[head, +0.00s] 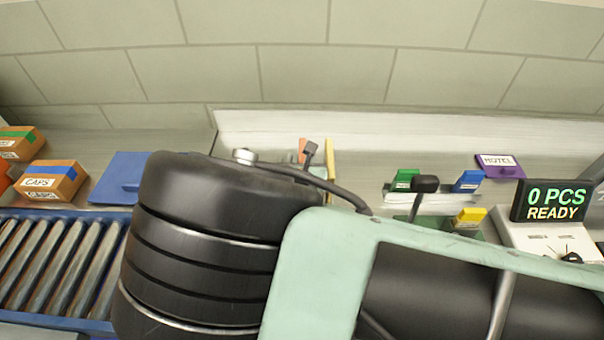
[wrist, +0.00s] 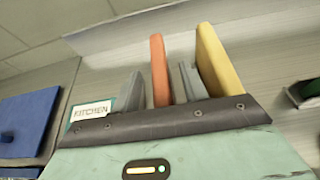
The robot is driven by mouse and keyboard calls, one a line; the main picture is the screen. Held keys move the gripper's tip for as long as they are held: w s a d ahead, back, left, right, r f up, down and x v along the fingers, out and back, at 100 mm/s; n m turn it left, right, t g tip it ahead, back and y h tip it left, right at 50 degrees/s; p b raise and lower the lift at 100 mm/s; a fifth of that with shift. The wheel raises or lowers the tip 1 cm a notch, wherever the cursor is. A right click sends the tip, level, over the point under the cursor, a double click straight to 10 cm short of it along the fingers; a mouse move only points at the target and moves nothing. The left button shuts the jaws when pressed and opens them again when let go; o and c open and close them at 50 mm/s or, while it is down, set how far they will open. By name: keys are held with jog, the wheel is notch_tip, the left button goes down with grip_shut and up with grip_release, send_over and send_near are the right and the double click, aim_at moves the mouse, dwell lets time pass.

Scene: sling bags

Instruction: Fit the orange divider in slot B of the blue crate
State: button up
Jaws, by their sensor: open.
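The orange divider (wrist: 160,70) stands upright in the wrist view, between the two grey fingers of my gripper (wrist: 160,78). The fingers are apart and open, one on each side of it; I cannot tell whether either touches it. Its lower part is hidden behind the gripper's dark rim. I cannot make out the blue crate or slot B in either view; a flat blue panel with a knob (head: 120,177) lies left of my arm.
A yellow panel (wrist: 218,62) stands close right of the gripper. A KITCHEN label (wrist: 92,110) is at its left. Cartons (head: 55,182) and a roller conveyor (head: 45,255) lie left. Green, blue and yellow blocks, a purple piece (head: 500,165) and a display (head: 553,200) are right.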

jog(key=shift+w+f, duration=0.1)
jog(key=shift+w, duration=0.25)
grip_shut()
